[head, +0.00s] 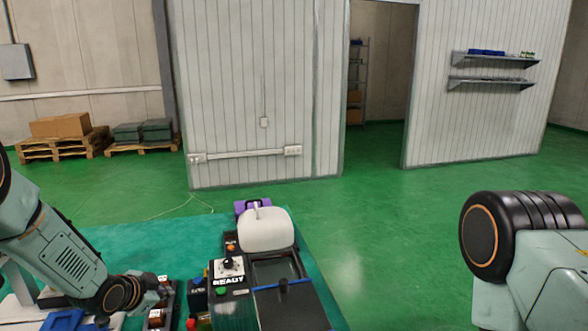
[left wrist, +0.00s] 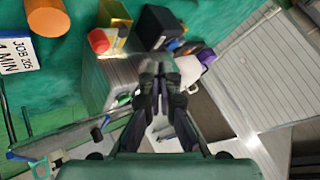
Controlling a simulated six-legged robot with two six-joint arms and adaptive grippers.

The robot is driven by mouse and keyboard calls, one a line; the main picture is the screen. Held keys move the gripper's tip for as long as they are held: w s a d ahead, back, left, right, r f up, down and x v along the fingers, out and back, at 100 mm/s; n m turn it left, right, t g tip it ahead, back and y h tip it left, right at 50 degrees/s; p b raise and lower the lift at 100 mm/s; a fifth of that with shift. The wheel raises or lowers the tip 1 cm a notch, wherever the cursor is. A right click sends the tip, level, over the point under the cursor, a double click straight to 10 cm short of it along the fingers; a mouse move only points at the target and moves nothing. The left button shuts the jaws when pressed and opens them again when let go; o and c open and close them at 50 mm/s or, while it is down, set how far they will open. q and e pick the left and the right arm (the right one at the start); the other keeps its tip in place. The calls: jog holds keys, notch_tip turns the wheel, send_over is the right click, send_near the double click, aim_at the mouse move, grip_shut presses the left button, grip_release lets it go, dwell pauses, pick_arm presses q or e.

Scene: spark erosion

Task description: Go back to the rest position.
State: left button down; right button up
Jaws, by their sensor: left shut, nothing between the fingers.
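My left arm comes in from the left in the head view, and its wrist is low over the left part of the bench. In the left wrist view my left gripper (left wrist: 160,92) is shut, with its fingers together and nothing seen between them. Its fingertips point towards the bench area with small objects; I cannot tell their height above it. My right arm shows only as a large dark joint and pale green link at the right of the head view. Its gripper is out of view.
The green-topped bench (head: 185,236) carries a white rounded container (head: 266,230), a panel marked READY (head: 229,280) and small items. The wrist view shows a red-capped object (left wrist: 99,41), an orange cylinder (left wrist: 47,17) and a job sign (left wrist: 17,55). Green floor (head: 385,220) right of the bench is clear.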

pick_arm(q)
jog(key=s+d+f+n+g+b, duration=0.1)
jog(key=s+d+f+n, duration=0.1)
jog(key=s+f, duration=0.2)
jog(key=s+d+f+n+g+b, duration=0.1)
jog(key=s+d+f+n, duration=0.1)
jog(key=s+f, duration=0.3)
jog(key=s+d+f+n+g+b, duration=0.1)
jog(key=s+f+n, duration=0.3)
jog(key=s, duration=0.4)
jog(key=shift+s+d+f+b, duration=0.15)
jog(key=shift+d+f+b, duration=0.15)
jog(key=shift+d+b, duration=0.25)
jog(key=s+d+f+n+g+b, duration=0.1)
jog(key=s+f+g+b, duration=0.2)
jog(key=s, duration=1)
jog(key=s+f+n+g+y+b, duration=0.1)
jog(key=s+f+g+b, duration=0.2)
jog(key=s+f+b, duration=0.3)
jog(key=s+f, duration=0.4)
jog(key=s, duration=0.4)
jog(key=shift+s+d+f+n+y, duration=0.2)
jog(key=shift+s+d+n+y, duration=0.1)
jog(key=shift+d, duration=0.1)
jog(key=shift+w, duration=0.15)
